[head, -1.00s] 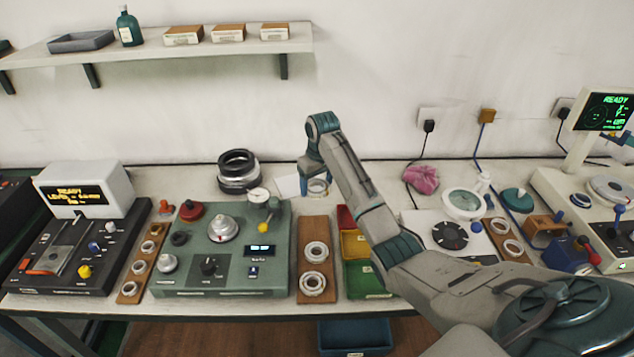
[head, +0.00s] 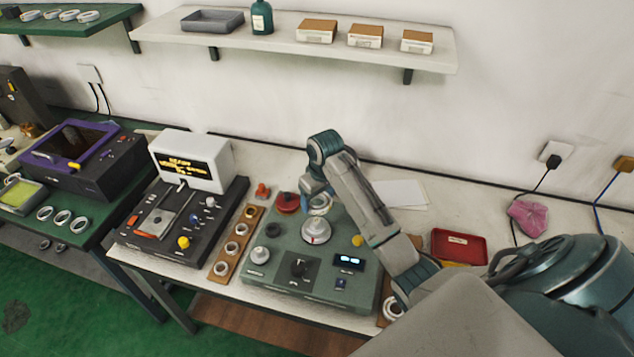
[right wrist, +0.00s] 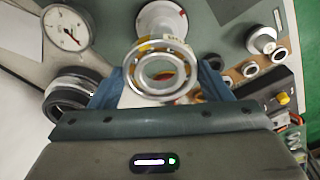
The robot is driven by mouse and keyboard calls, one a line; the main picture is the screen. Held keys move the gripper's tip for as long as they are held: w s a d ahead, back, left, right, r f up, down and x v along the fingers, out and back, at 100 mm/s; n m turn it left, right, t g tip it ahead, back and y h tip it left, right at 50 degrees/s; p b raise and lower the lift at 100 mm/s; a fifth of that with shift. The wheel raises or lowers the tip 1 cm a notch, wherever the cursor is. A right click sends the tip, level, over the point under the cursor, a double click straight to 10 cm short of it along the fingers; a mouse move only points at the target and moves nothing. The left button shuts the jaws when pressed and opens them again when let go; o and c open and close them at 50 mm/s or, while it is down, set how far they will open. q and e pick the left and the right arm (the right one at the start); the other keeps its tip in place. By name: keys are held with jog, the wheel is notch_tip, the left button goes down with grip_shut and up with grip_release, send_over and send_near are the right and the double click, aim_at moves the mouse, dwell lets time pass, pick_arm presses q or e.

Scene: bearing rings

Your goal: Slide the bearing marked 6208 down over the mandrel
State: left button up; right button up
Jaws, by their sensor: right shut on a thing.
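My right gripper (right wrist: 160,85) is shut on a metal bearing ring (right wrist: 188,70), which sits between its two blue fingers. The ring has an open centre, and a yellow marking at its edge is too small to read. In the head view the ring (head: 320,199) is just above the silver mandrel (head: 316,232) on the green machine (head: 300,270). In the wrist view the mandrel (right wrist: 160,16) shows beyond the ring's upper edge. The ring looks apart from the mandrel, though the gap is hard to judge. My left gripper is not in view.
A dial gauge (right wrist: 67,28) and a dark ring stack (right wrist: 70,92) stand near the gripper. A wooden strip with several rings (head: 233,247) lies left of the machine, beside a black device (head: 170,235). A red tray (head: 459,247) is to the right.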

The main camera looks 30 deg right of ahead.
aim_at(317, 220)
jog(key=shift+a+f, duration=0.25)
jog(key=shift+f, duration=0.15)
notch_tip(317, 220, down, 3)
jog(key=shift+f, duration=0.9)
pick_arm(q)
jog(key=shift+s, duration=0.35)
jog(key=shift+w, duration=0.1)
pick_arm(e)
jog(key=shift+f, duration=0.75)
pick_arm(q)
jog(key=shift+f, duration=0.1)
pick_arm(e)
jog(key=shift+f, duration=0.35)
